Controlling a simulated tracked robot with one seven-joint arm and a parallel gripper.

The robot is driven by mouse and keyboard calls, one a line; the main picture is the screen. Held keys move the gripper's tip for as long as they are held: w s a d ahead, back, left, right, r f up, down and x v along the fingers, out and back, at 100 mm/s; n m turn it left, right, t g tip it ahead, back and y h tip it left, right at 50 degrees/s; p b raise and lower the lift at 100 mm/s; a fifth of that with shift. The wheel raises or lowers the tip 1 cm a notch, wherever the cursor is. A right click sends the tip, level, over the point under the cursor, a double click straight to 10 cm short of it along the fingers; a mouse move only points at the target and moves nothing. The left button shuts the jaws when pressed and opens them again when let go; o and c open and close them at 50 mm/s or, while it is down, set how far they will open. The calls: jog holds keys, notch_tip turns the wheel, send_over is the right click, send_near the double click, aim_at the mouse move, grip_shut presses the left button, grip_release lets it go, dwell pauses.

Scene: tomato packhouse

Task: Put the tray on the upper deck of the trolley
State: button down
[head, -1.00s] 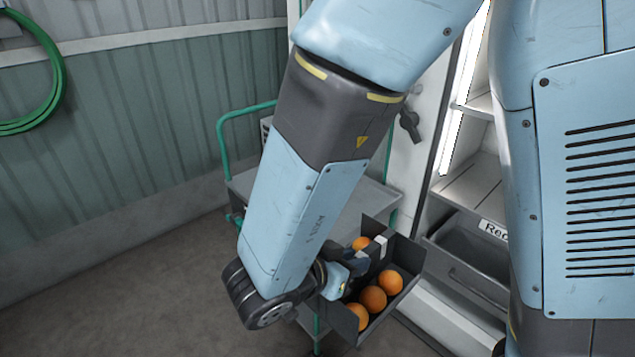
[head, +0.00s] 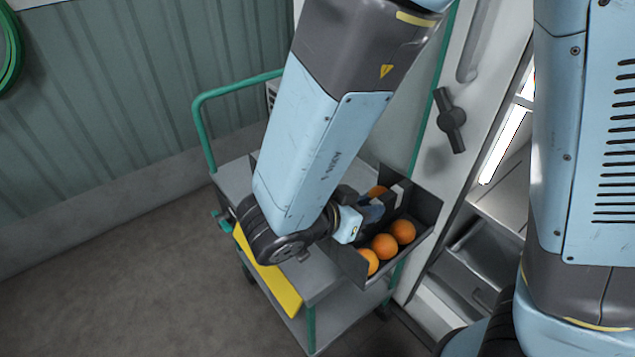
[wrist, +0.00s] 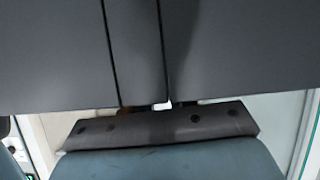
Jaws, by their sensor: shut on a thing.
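The tray (head: 428,212) is a dark grey open box with several round orange tomatoes (head: 385,246) in it. My gripper (head: 393,199) is shut on the tray at its middle, with the fingers partly hidden by my own wrist. The trolley has a green tube frame and a grey upper deck (head: 234,180). The tray shows over the right part of this deck in the head view, and I cannot tell whether it touches it. My arm hides the deck's middle. In the wrist view, dark grey surfaces fill the upper half and show no clear contact.
A yellow panel (head: 272,278) lies along the trolley's near left side. A white door with a dark handle (head: 451,120) stands behind the trolley on the right, beside a cabinet with shelves and a grey drawer (head: 478,262). The floor at left is clear.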

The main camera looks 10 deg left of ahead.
jog(key=w+a+f, duration=0.7)
jog(key=w+f, duration=0.5)
jog(key=f, duration=0.1)
jog(key=shift+w, duration=0.4)
jog(key=c, duration=0.9)
grip_release()
jog(key=shift+a, duration=0.1)
jog(key=v, duration=1.2)
